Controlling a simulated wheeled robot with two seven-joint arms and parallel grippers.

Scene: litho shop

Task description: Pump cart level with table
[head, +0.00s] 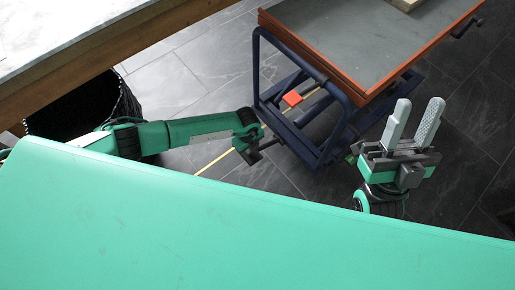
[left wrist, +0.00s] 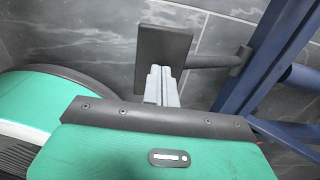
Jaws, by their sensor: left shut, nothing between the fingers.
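The pump cart has a blue tubular frame (head: 330,150) and a grey top (head: 365,40) with an orange-red edge. A dark pedal pad (left wrist: 163,55) on a rod joins the blue frame in the left wrist view. My left gripper (head: 252,152) is low beside the cart's near left side, by the pedal. Its fingers (left wrist: 161,82) are shut and empty, overlapping the pad in the wrist view; I cannot tell if they touch it. My right gripper (head: 412,120) is open and empty, fingers up, right of the frame. The table (head: 75,50) has a pale top and wooden edge at the upper left.
A pale block (head: 405,4) lies on the cart top. A dark bin (head: 85,108) stands below the table. A yellow line (head: 215,160) runs on dark floor tiles. Floor is free right of the cart.

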